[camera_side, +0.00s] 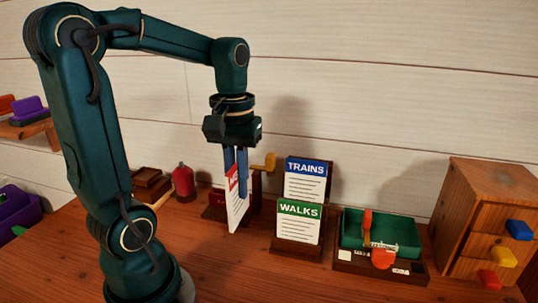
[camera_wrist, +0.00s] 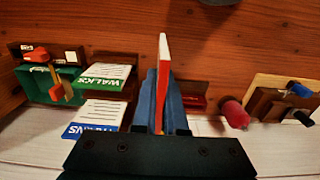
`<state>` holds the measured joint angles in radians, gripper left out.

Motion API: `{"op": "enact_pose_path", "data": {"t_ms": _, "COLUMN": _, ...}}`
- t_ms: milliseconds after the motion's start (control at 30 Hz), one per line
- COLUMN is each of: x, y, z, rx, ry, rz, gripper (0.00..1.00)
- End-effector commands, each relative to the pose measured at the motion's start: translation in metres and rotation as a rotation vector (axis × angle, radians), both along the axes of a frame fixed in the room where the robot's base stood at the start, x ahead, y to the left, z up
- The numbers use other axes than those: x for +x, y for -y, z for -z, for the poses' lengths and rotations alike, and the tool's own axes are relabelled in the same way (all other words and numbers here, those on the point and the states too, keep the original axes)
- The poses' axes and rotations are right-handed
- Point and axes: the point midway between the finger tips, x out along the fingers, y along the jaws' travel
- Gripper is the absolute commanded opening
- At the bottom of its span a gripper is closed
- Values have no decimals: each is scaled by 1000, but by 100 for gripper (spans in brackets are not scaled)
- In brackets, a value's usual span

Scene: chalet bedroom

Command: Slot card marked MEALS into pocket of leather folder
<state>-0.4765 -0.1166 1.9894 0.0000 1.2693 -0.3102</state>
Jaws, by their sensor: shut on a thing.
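My gripper (camera_side: 236,160) is shut on the card with a red header (camera_side: 237,207). The card hangs upright below the fingers, above the table; the header shows only "ME", the rest hidden by a finger. In the wrist view the card (camera_wrist: 164,55) is seen nearly edge-on between the fingers (camera_wrist: 160,105). Right of it in the side view, the TRAINS card (camera_side: 306,183) stands behind the WALKS card (camera_side: 299,225), each against a brown holder (camera_side: 297,247). I cannot tell whether these holders or the dark red piece (camera_side: 215,198) behind the held card belong to the leather folder.
A green tray on a dark base (camera_side: 370,262) holds orange pieces, right of the cards. A wooden drawer unit (camera_side: 470,205) stands far right. A red bottle-like object (camera_side: 183,180) and brown box (camera_side: 150,184) stand left. The table front centre is clear.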

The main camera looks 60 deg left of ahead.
Motion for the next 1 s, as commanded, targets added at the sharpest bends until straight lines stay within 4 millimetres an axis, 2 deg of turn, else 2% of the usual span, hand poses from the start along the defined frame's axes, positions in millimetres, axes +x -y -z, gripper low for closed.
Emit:
{"op": "enact_pose_path", "data": {"t_ms": 167, "x": -1, "y": -11, "z": -5, "rx": -1, "ry": -1, "rz": -31, "gripper": 0}}
{"op": "enact_pose_path", "data": {"t_ms": 267, "x": 3, "y": -21, "z": -3, "rx": -3, "ry": -4, "rz": -132, "gripper": 0}}
{"op": "enact_pose_path", "data": {"t_ms": 367, "x": 11, "y": -36, "z": 1, "rx": -3, "ry": -8, "rz": -319, "gripper": 0}}
{"op": "enact_pose_path", "data": {"t_ms": 700, "x": 33, "y": -107, "z": 32, "rx": -5, "ry": -25, "rz": -1163, "gripper": 0}}
{"op": "enact_pose_path", "data": {"t_ms": 900, "x": 37, "y": -136, "z": 48, "rx": -2, "ry": -24, "rz": -1472, "gripper": 0}}
{"op": "enact_pose_path", "data": {"t_ms": 1000, "x": 39, "y": -147, "z": 55, "rx": -1, "ry": -14, "rz": -1539, "gripper": 0}}
